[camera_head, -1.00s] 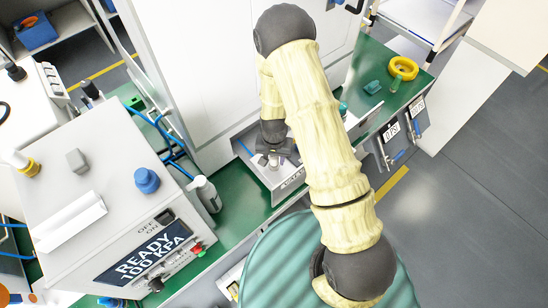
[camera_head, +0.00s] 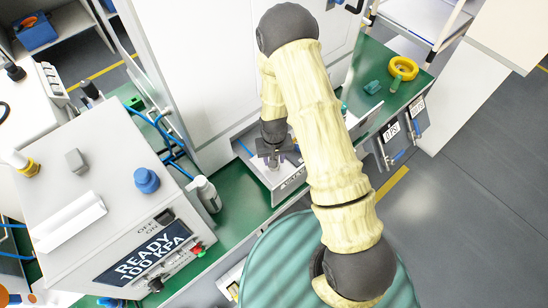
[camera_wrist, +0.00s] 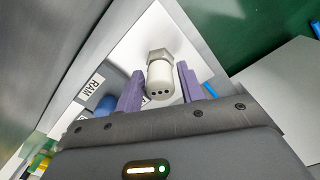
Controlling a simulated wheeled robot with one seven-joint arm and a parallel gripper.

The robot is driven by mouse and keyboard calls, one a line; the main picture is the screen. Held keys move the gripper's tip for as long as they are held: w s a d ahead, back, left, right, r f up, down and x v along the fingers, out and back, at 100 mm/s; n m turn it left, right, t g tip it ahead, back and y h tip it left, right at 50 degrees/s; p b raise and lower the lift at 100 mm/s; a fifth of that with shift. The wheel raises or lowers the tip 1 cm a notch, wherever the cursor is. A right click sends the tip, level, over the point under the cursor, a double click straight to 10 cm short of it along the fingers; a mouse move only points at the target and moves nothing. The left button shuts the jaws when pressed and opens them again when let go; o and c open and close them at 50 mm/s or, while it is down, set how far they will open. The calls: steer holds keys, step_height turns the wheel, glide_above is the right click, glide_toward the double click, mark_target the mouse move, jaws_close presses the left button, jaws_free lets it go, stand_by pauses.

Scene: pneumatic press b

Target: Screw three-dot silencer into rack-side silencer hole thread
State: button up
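The three-dot silencer (camera_wrist: 160,80) is a pale grey cylinder with a hex collar at its far end and three dark dots on the end facing the wrist camera. It stands between the two purple fingers of my gripper (camera_wrist: 162,84), with narrow gaps showing beside it, so the gripper looks open around it. The collar lies against a white surface (camera_wrist: 140,40); its thread and the hole under it are hidden.
A blue fitting (camera_wrist: 106,105) and a "RAM" label (camera_wrist: 91,88) are left of the fingers in the wrist view. A yellow ring (camera_head: 403,68) lies at the right.

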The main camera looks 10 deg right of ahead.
steer(key=shift+n, duration=0.7)
steer(key=shift+n, duration=0.8)
steer(key=c, duration=0.5)
steer(key=shift+m, duration=0.9)
steer(key=shift+c, duration=0.2)
steer(key=shift+m, duration=0.8)
